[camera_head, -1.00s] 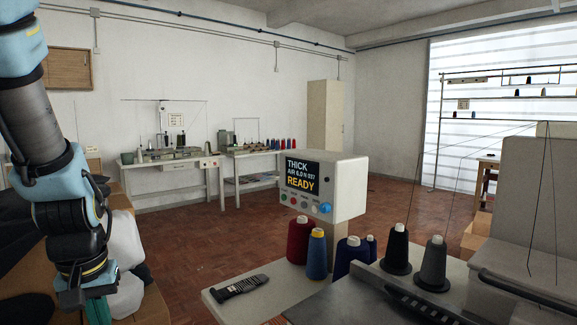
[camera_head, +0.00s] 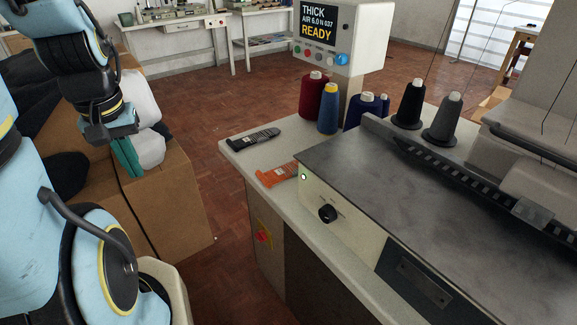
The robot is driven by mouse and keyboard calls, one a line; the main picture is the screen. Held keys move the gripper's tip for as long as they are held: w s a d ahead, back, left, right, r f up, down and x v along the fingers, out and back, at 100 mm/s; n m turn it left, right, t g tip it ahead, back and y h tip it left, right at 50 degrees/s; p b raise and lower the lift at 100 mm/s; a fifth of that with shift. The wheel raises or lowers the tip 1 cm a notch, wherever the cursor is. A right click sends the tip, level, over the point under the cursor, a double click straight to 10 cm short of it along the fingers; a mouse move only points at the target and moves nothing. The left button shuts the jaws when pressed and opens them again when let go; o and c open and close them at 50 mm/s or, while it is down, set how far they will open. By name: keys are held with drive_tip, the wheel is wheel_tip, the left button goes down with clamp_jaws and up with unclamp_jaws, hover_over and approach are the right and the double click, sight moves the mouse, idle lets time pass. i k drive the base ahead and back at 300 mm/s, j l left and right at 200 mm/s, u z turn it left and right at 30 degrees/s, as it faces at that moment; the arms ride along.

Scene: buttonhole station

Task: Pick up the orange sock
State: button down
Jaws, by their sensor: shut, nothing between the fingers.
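The orange sock (camera_head: 275,177) lies flat on the pale tabletop, near its left edge. Its right end meets or passes behind the machine's front corner, so I cannot tell whether all of it shows. My gripper (camera_head: 127,160) is at the left, with teal fingers pointing down. The fingers are shut and hold nothing. It is well to the left of the sock, apart from it, in front of the cardboard box and white objects.
A dark striped flat piece (camera_head: 253,138) lies just behind the sock. Thread cones, including a red one (camera_head: 311,97) and a blue one (camera_head: 329,108), stand farther back. The large grey-topped machine (camera_head: 400,190) fills the right. Open floor separates the cardboard box (camera_head: 165,200) from the table.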

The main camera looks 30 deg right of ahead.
sight(269, 178)
drive_tip(key=k+u, duration=0.7)
drive_tip(key=k+j+u, duration=0.2)
drive_tip(key=u, duration=0.2)
drive_tip(key=k, duration=0.15)
